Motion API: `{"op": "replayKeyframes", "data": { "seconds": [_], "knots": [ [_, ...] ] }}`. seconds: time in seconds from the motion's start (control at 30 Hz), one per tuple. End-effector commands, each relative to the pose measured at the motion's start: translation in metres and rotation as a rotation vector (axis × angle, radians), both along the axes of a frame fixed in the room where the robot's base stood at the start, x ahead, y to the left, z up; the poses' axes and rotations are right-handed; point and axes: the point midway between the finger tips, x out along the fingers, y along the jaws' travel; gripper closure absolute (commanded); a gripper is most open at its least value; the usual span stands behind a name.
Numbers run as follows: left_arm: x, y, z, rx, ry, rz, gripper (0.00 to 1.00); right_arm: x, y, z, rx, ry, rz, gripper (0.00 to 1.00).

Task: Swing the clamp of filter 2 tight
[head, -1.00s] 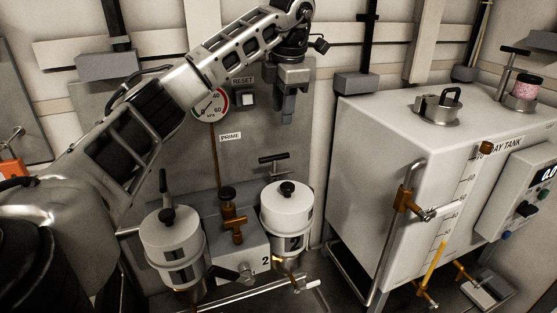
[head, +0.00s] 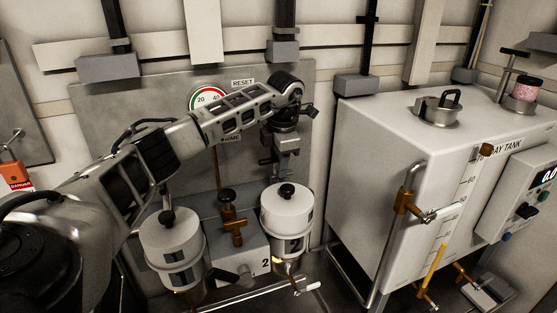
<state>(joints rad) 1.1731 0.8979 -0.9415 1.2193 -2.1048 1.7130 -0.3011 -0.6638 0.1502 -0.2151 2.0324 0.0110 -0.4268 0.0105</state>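Filter 2 (head: 287,214) is the right-hand white canister with a black top knob, beside the label "2" (head: 265,266). A dark bar just behind its lid, which may be its clamp handle (head: 266,162), is mostly hidden by my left gripper. My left gripper (head: 281,178) points down directly behind the lid of filter 2, at the height of that bar. Its fingers are small and dark here, and I cannot tell whether they are open, shut or touching the bar. My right gripper is not in view.
Another white filter (head: 172,240) stands to the left, with a brass valve (head: 230,212) between the two. The large white day tank (head: 390,150) stands to the right. A gauge (head: 208,98) is on the panel behind my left arm.

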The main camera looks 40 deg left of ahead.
Motion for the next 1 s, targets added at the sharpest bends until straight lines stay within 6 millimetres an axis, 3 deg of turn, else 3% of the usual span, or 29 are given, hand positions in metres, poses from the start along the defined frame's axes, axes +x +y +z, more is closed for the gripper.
{"op": "replayKeyframes", "data": {
  "seconds": [0.17, 0.3, 0.67, 1.0],
  "knots": [
    [0.0, -0.0002, -0.0001, 0.0, 0.0, 0.0, 0.65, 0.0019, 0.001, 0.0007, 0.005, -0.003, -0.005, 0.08],
    [0.0, -0.0004, -0.0001, -0.001, 0.001, -0.001, 1.0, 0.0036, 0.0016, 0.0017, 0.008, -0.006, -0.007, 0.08],
    [-0.0004, -0.0007, 0.0004, 0.0, 0.002, -0.034, 1.0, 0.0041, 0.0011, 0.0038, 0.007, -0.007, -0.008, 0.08],
    [-0.0026, -0.0019, 0.001, -0.001, 0.003, -0.246, 1.0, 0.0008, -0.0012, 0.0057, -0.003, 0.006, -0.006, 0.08]
  ]
}}
